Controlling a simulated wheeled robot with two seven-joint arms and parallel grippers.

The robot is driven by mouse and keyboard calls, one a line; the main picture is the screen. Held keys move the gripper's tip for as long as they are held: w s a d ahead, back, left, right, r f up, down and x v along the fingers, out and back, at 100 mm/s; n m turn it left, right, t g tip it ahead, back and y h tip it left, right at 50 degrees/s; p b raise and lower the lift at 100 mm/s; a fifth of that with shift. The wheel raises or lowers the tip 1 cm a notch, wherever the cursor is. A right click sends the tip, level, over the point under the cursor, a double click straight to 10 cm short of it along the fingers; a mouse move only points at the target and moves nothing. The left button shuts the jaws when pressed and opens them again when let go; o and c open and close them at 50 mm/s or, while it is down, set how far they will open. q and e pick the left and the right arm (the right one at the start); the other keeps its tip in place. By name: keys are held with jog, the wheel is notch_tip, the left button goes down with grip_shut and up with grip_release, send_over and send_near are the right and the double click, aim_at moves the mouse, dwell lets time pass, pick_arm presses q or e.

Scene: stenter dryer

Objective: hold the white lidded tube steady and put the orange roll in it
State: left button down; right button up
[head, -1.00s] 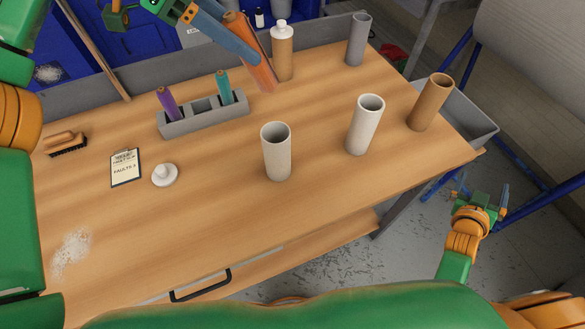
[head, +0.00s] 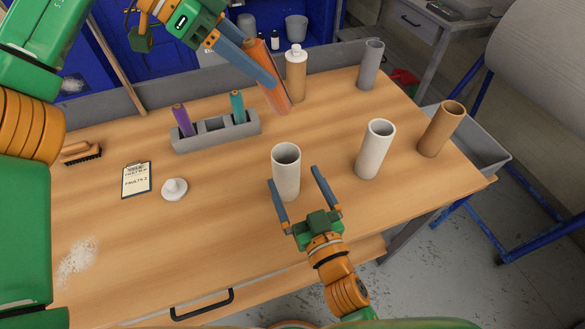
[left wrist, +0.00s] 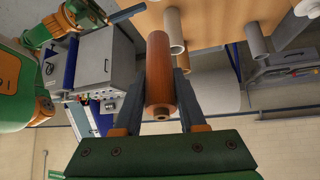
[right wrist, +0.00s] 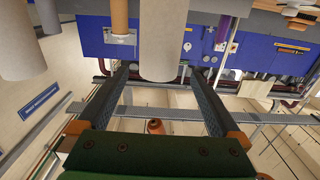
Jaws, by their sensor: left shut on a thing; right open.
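My left gripper (head: 262,66) is shut on the orange roll (head: 278,98) and holds it, tilted, over the back of the table. The left wrist view shows the roll (left wrist: 158,70) between its fingers. A white, open-topped tube (head: 286,172) stands upright at the front middle. A white knobbed lid (head: 174,189) lies on the table to its left. My right gripper (head: 297,178) is open, low at this tube, one finger toward each side. The right wrist view shows the tube (right wrist: 163,38) between the spread fingers; contact is not clear.
Another white open tube (head: 375,150) and a brown tube (head: 440,130) stand to the right. A grey tube (head: 370,65) and a white-topped brown container (head: 296,75) stand behind. A grey rack (head: 217,134) holds purple and teal rolls. The clipboard (head: 136,180) and brush (head: 80,152) lie left.

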aim_at(282, 150)
pick_arm(q)
jog(key=shift+w, duration=0.15)
pick_arm(e)
jog(key=x, duration=1)
jog(key=shift+d, duration=0.1)
jog(key=c, duration=1.3)
pick_arm(q)
notch_tip(282, 150, down, 13)
jog(key=shift+c, duration=2)
grip_release()
